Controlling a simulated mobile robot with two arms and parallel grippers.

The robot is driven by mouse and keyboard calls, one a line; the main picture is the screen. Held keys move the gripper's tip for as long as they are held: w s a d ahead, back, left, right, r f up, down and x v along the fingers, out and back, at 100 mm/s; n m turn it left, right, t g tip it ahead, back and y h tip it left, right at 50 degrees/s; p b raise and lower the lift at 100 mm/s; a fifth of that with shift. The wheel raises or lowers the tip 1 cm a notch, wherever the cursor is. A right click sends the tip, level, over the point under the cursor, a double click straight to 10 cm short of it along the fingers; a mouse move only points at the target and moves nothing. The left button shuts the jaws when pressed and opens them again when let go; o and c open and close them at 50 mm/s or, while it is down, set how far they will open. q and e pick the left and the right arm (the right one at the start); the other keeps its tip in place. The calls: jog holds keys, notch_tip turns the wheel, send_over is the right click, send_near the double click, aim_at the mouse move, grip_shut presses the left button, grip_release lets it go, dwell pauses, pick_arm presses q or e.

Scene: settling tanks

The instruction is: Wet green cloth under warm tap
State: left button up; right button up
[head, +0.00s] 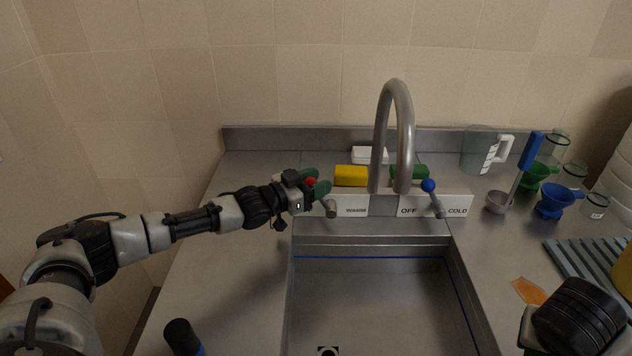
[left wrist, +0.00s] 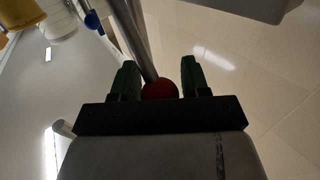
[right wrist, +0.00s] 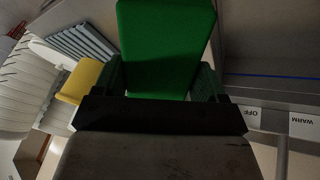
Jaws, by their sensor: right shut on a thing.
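The green cloth (right wrist: 167,40) fills the middle of the right wrist view as a flat green slab. My right gripper (right wrist: 162,82) is shut on it; its fingers sit at both sides. The head view shows neither this cloth nor the right fingertips. The curved grey tap (head: 403,120) stands over the back of the sink, and I see no water from it. My left gripper (head: 320,186) is at the red knob (head: 311,181) of the warm lever (head: 330,208). In the left wrist view its open fingers (left wrist: 162,82) stand on both sides of the knob.
The sink (head: 380,300) looks empty apart from its drain. A blue-knobbed cold lever (head: 428,185) stands right of the tap. Yellow (head: 351,175) and green (head: 422,172) blocks lie behind. A jug (head: 478,150), blue funnel (head: 556,197) and ribbed rack (head: 578,265) crowd the right counter.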

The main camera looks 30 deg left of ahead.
pick_arm(q)
grip_shut()
jog(key=p, duration=0.2)
jog(key=d+r+g+p, duration=0.1)
jog(key=shift+w+d+r+m+y+p, duration=0.1)
jog(key=shift+w+m+y+p, duration=0.2)
jog(key=shift+m+p, duration=0.1)
pick_arm(e)
notch_tip(320, 180, up, 4)
jog(key=shift+f, duration=0.1)
pick_arm(q)
jog(key=shift+w+d+g+p, duration=0.1)
jog(key=shift+d+g+p, duration=0.15)
jog(key=shift+p, duration=0.2)
pick_arm(e)
jog(key=shift+r, duration=0.5)
pick_arm(q)
jog(key=shift+f, duration=0.3)
pick_arm(e)
jog(key=shift+f, duration=0.1)
pick_arm(q)
jog(key=shift+o, duration=1.8)
grip_release()
